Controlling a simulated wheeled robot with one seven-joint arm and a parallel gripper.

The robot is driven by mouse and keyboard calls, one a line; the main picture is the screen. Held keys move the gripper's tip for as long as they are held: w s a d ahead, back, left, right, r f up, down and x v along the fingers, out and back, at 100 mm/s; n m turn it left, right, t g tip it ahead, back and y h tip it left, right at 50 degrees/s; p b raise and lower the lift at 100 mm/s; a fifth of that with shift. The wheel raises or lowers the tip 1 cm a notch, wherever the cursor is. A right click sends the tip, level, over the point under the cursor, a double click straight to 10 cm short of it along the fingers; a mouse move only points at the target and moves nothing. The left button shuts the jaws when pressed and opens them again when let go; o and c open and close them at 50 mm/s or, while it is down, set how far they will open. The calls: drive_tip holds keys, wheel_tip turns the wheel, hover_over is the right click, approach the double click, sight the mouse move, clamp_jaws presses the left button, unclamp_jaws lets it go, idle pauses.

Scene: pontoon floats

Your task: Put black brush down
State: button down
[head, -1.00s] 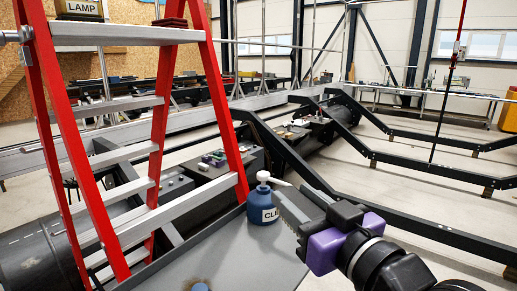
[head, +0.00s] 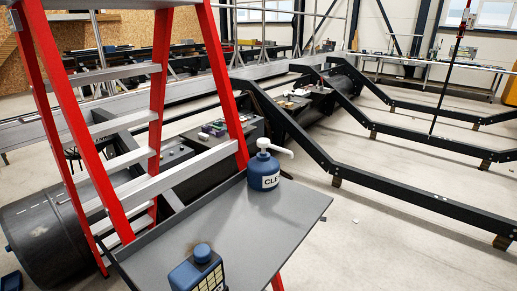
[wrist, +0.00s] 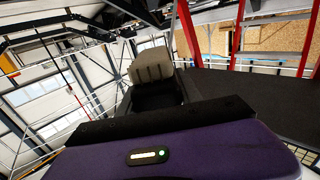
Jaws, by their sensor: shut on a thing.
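My gripper (wrist: 152,70) shows in the wrist view, its purple body along the bottom and pale ribbed finger pads in the middle. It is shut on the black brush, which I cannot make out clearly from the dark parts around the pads. The head view does not show my gripper or the brush. The grey platform (head: 240,222) beside the red ladder is in the head view. A blue pump bottle (head: 264,172) stands upright at its back edge.
A blue container with a round cap (head: 198,272) is at the platform's near edge, cut off by the frame. The red ladder (head: 74,140) rises at the left. Black angled rails (head: 390,185) run to the right. The platform's middle and right are clear.

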drive_tip(key=s+d+f+m+h+b, duration=0.1)
drive_tip(key=f+b, duration=0.6)
drive_tip(key=f, duration=1)
drive_tip(key=shift+s+d+f+h, duration=0.35)
drive_tip(key=shift+s+d, duration=0.3)
drive_tip(key=shift+d, duration=0.45)
